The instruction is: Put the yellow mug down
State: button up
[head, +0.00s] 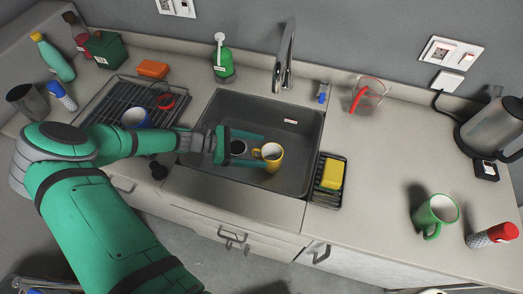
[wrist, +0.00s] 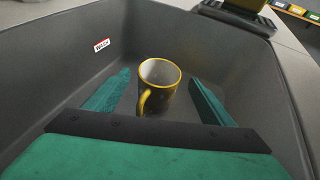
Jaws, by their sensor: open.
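The yellow mug (head: 272,156) stands upright in the dark grey sink (head: 302,162). In the wrist view the mug (wrist: 158,88) is dark on the outside, with a yellow rim and a yellow handle facing my gripper. My gripper (head: 262,151) reaches into the sink from the left. In the wrist view its two green fingers (wrist: 160,85) are wide apart, one on each side of the mug, with gaps between them and the mug. The jaws are open and hold nothing. The mug seems to rest on the sink floor.
The tap (head: 284,58) rises behind the sink. A rack with a yellow sponge (head: 333,174) is at the sink's right edge. A green mug (head: 436,214) and a kettle (head: 492,128) stand on the right counter. A dish rack (head: 112,98) lies on the left. The middle of the right counter is clear.

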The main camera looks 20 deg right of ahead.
jog(key=shift+v, duration=1.4)
jog(key=shift+d, duration=0.1)
